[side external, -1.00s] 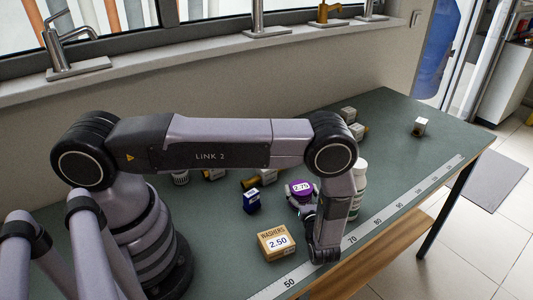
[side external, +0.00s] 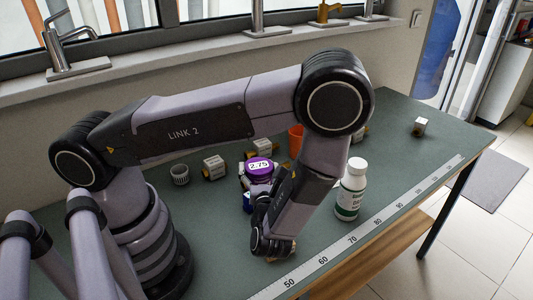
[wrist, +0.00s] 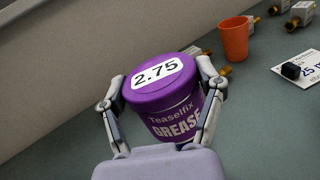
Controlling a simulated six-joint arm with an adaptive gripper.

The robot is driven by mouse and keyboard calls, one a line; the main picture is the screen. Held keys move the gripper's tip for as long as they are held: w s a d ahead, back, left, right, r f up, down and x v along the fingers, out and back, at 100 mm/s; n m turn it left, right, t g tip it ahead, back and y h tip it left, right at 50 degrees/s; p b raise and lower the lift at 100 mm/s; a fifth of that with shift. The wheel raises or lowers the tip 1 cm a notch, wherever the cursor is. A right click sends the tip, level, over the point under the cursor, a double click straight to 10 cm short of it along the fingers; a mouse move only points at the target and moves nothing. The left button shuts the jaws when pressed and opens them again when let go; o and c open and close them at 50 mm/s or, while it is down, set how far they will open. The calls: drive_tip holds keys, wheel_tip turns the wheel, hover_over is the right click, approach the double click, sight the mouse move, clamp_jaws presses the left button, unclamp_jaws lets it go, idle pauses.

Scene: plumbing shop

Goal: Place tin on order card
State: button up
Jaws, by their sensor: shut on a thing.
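The tin is purple, labelled "Teaselfix GREASE", with 2.75 on its lid. It shows in the side view (side external: 259,164) and large in the wrist view (wrist: 175,115). My gripper (wrist: 163,84) is shut on the tin, one finger on each side. In the side view, my gripper (side external: 259,181) holds it above the bench, roughly upright. A white card with printed text, part of it "25 m" (wrist: 307,72), lies at the right edge of the wrist view with a small black block on it. It appears to be the order card.
An orange cup (wrist: 233,38) stands beyond the tin. A white bottle (side external: 351,190) stands right of my arm. Boxed fittings (side external: 214,167) and a grey ribbed part (side external: 180,174) stand behind. The bench's far right is mostly clear.

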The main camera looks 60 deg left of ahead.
drive_tip(key=w+a+m+t+h, duration=0.1)
drive_tip(key=w+m+t+h, duration=1)
drive_tip(key=w, duration=0.6)
drive_tip(key=shift+n+g+h, duration=0.5)
drive_tip(key=shift+g, duration=0.3)
drive_tip(key=w+f, duration=0.2)
drive_tip(key=w, duration=0.2)
drive_tip(key=w+f, duration=0.3)
drive_tip(key=w, duration=0.1)
drive_tip(key=w+f, duration=0.3)
drive_tip(key=w, duration=0.2)
drive_tip(key=shift+f, duration=0.25)
drive_tip(key=shift+w+f, duration=0.15)
drive_tip(key=shift+f, duration=0.8)
drive_tip(key=shift+w+f, duration=0.15)
drive_tip(key=shift+f, duration=0.75)
drive_tip(key=shift+f, duration=0.1)
drive_tip(key=o, duration=1.2)
